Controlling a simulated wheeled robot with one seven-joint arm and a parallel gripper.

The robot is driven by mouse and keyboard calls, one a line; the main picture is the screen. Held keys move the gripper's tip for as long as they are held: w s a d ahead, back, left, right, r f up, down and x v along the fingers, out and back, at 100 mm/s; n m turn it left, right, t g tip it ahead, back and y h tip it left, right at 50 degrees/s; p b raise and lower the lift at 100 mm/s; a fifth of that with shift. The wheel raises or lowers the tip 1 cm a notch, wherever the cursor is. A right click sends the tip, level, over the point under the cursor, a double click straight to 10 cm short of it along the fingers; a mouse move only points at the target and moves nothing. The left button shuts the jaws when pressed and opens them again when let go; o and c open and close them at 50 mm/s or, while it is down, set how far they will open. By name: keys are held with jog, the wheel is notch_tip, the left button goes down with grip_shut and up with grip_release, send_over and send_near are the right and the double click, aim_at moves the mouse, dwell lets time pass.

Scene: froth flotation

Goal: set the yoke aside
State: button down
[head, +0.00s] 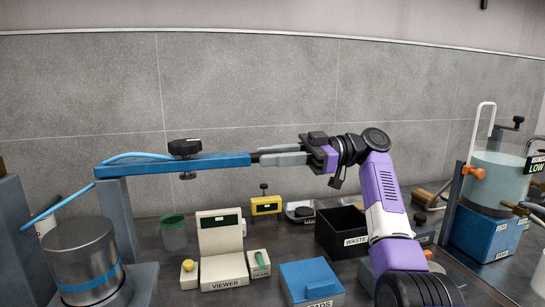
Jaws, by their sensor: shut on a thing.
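The yoke looks to be the long blue bar (215,161) with a black knob on top and a small dark end below. It lies level in the air, its left end at the top of a grey post (116,215); I cannot tell whether they touch. My gripper (262,157) comes from the right and is shut on the bar's right end. A light blue hose (140,156) runs along the bar's left part.
A metal cylinder (80,255) stands at lower left. Below the bar are a green cup (174,230), the viewer (222,238), a yellow device (265,206) and a blue box (311,281). The black waste bin (342,240) and a clear tank (494,180) are right.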

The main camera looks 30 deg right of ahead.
jog(key=shift+w, duration=0.25)
jog(key=c, duration=1.3)
grip_release()
jog(key=shift+w+f, duration=0.1)
jog(key=v, duration=0.8)
jog(key=shift+a, duration=0.1)
